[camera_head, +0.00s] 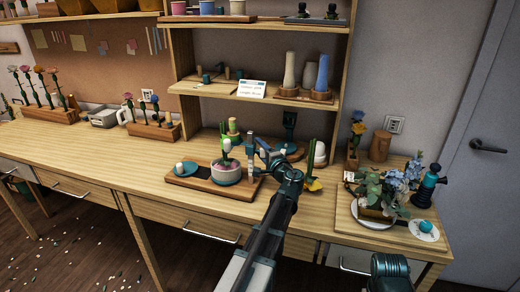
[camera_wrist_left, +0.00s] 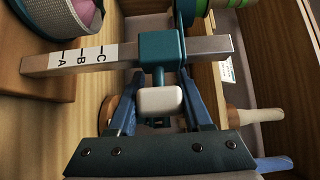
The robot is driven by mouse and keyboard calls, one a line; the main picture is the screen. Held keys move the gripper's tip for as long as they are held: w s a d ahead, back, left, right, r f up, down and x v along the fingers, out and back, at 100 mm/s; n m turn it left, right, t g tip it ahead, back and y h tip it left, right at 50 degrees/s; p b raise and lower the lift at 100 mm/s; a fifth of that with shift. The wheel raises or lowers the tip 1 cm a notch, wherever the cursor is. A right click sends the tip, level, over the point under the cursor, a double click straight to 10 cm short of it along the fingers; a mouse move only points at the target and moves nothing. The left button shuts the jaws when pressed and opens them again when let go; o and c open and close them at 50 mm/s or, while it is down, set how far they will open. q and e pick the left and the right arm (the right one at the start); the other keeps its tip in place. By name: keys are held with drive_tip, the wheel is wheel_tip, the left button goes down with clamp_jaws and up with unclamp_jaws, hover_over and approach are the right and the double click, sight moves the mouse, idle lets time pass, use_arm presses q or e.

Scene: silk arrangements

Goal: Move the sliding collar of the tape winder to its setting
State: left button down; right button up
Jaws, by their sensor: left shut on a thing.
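The tape winder's wooden base (camera_head: 205,188) is on the bench, carrying a grey bowl with pink contents (camera_head: 226,173). In the left wrist view a metal bar (camera_wrist_left: 213,46) has a white label (camera_wrist_left: 82,56) marked A, B and C. The teal sliding collar (camera_wrist_left: 160,48) is around the bar, just right of the C mark and apart from it. A white knob (camera_wrist_left: 160,101) projects from the collar between the fingers. My left gripper (camera_head: 266,160) is shut on the collar; its fingers also show in the left wrist view (camera_wrist_left: 160,82). My right gripper is not in view.
A flower rack (camera_head: 153,129) stands to the left. The bench (camera_head: 85,155) is clear at the left front.

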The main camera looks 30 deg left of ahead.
use_arm(q)
drive_tip(key=shift+r, duration=0.25)
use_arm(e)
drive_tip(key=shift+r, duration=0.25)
use_arm(q)
drive_tip(key=shift+c, duration=1.6)
unclamp_jaws()
drive_tip(key=v, duration=1.4)
